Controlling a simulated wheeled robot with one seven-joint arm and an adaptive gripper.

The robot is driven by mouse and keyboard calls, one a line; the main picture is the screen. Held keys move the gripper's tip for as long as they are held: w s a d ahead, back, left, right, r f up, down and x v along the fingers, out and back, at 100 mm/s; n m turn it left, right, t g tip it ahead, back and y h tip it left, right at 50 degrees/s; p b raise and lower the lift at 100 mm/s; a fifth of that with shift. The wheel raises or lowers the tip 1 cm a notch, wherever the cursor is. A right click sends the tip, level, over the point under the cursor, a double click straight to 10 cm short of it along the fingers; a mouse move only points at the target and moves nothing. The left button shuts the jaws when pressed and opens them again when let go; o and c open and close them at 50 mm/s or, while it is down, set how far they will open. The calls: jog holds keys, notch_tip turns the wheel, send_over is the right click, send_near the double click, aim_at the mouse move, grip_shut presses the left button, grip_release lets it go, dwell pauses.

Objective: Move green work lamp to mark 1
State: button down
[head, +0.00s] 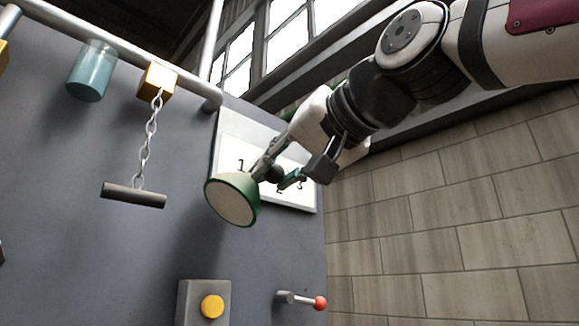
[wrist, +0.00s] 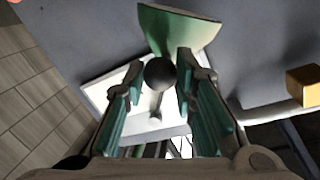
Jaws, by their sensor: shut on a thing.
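The green work lamp (head: 232,200) has a cone shade with a pale face and hangs in front of the white board. Its green shade shows at the top of the wrist view (wrist: 178,30). My gripper (head: 277,172) is shut on the lamp's dark round knob (wrist: 160,73), which sits between the two fingers in the wrist view. The white board (head: 232,135) is on the grey panel behind the lamp. The figure 1 (head: 240,163) shows just above the shade; the figures 2 and 3 are partly hidden by my gripper. Contact between lamp and board cannot be told.
A rail (head: 120,55) runs along the panel top, with a teal cylinder (head: 90,72) and a yellow block (head: 158,80) carrying a chained dark bar (head: 134,195). Below are a yellow button (head: 212,307) and a red-knobbed lever (head: 320,303). A block wall (head: 460,200) stands right.

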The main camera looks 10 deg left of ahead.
jog(key=shift+s+a+r, duration=0.25)
jog(key=shift+s+r, duration=0.05)
jog(key=shift+r, duration=0.05)
jog(key=c, duration=1.3)
grip_release()
jog(key=v, duration=1.2)
